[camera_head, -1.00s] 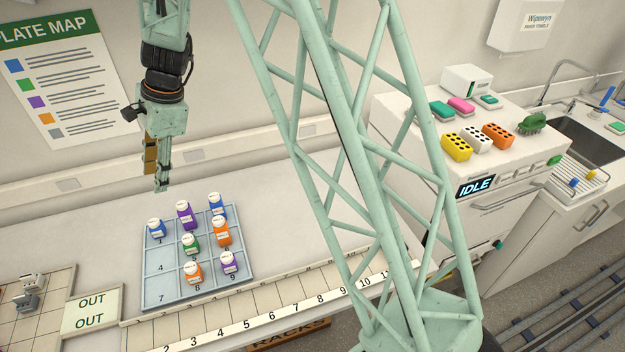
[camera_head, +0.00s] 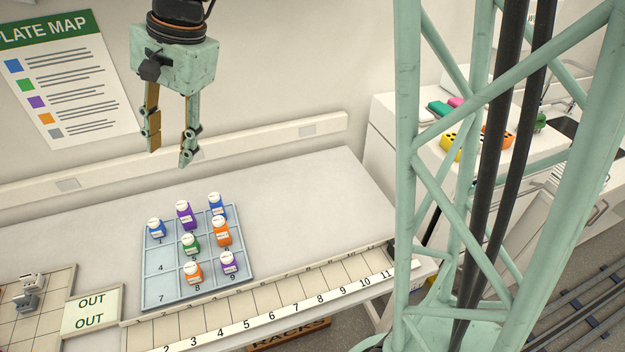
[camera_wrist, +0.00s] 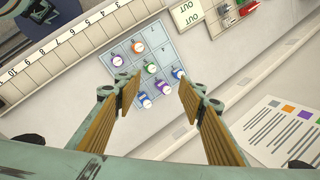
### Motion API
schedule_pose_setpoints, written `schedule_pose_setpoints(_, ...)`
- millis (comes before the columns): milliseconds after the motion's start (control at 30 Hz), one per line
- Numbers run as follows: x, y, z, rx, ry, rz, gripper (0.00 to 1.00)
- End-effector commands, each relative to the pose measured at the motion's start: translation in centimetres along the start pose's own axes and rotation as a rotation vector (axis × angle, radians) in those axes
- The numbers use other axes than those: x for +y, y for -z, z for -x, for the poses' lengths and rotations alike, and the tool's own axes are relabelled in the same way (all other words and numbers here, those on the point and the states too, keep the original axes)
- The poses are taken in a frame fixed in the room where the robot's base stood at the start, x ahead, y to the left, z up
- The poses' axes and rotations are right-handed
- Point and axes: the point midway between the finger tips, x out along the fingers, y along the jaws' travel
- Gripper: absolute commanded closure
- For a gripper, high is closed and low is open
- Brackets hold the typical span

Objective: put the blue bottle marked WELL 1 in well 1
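A blue bottle (camera_head: 156,229) stands upright in well 1, at the back left of the blue-grey nine-well tray (camera_head: 165,280); it also shows in the wrist view (camera_wrist: 178,73). A second blue bottle (camera_head: 216,203) stands in well 3, at the back right. The bottles' label writing is too small to read, so I cannot tell which is marked WELL 1. My gripper (camera_head: 170,156) is open and empty, high above the back of the tray. In the wrist view its fingers are wide apart, with the tray beyond them.
A purple bottle (camera_head: 185,214) stands in well 2, green (camera_head: 190,244) in 5, orange (camera_head: 222,234) in 6, orange (camera_head: 193,273) in 8, purple (camera_head: 228,263) in 9. Wells 4 and 7 are empty. An OUT sign (camera_head: 92,312) and numbered rack strip (camera_head: 290,300) lie in front. The bench right of the tray is clear.

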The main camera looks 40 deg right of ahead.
Motion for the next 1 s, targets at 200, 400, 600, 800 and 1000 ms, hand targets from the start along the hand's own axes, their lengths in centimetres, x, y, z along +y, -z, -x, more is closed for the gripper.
schedule_pose_setpoints(200,2.7,-1.6,3.4,0.027,-0.002,0.114,0.63)
schedule_pose_setpoints(400,5.4,-3.0,6.3,0.055,-0.008,0.220,0.63)
schedule_pose_setpoints(600,8.2,-4.3,8.7,0.082,-0.017,0.322,0.63)
schedule_pose_setpoints(800,11.3,-5.4,10.9,0.112,-0.032,0.420,0.63)
schedule_pose_setpoints(1000,14.4,-6.7,12.7,0.138,-0.051,0.519,0.63)
